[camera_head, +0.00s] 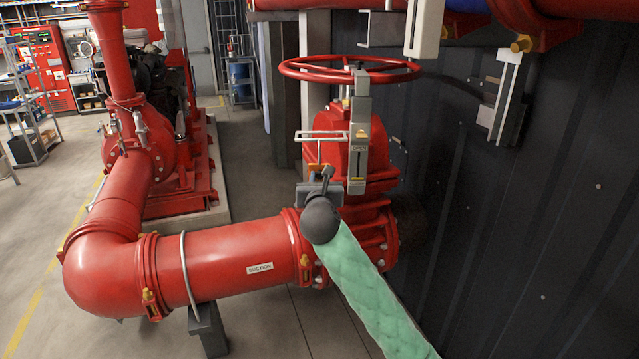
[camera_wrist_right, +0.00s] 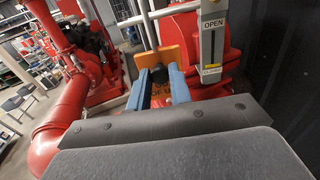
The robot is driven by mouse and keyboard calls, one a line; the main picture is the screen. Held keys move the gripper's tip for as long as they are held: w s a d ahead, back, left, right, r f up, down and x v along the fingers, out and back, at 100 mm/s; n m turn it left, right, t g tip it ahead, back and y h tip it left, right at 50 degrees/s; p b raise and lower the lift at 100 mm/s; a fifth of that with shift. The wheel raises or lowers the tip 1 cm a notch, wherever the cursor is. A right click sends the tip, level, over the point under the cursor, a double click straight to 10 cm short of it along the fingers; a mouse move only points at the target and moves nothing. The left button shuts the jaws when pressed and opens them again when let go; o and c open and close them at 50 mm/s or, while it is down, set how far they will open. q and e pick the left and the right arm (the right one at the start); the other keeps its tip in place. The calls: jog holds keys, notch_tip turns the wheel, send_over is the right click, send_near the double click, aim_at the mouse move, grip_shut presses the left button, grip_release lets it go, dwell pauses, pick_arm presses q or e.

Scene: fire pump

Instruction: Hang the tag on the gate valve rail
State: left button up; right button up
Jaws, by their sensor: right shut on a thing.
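The orange tag (camera_head: 319,167) is in my right gripper (camera_head: 328,178), in front of the red gate valve (camera_head: 357,155). The right wrist view shows the tag (camera_wrist_right: 158,58) between the two blue fingers of my right gripper (camera_wrist_right: 160,78), with dark lettering partly hidden by them. The pale rail (camera_head: 325,134) sticks out to the left from the valve's upright, above the tag. It also shows in the right wrist view (camera_wrist_right: 172,11). A thin pale bar runs between rail and tag; I cannot tell whether it belongs to the tag. My left gripper is not in view.
A red handwheel (camera_head: 350,69) sits above the valve. The grey OPEN indicator upright (camera_head: 359,120) stands right of the rail. The red suction pipe (camera_head: 230,262) runs below left. A dark ribbed wall (camera_head: 530,220) closes off the right. Open floor lies at left.

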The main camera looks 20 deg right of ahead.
jog(key=shift+f+b+x, duration=0.15)
jog(key=shift+f+x, duration=0.3)
jog(key=shift+x, duration=1.35)
jog(key=shift+f+b+x, duration=0.2)
jog(key=shift+f+x, duration=0.2)
jog(key=shift+x, duration=1.4)
jog(key=shift+f+b+x, duration=0.15)
jog(key=shift+f+x, duration=0.3)
jog(key=shift+x, duration=1.35)
jog(key=o, duration=0.8)
jog(key=shift+o, duration=0.2)
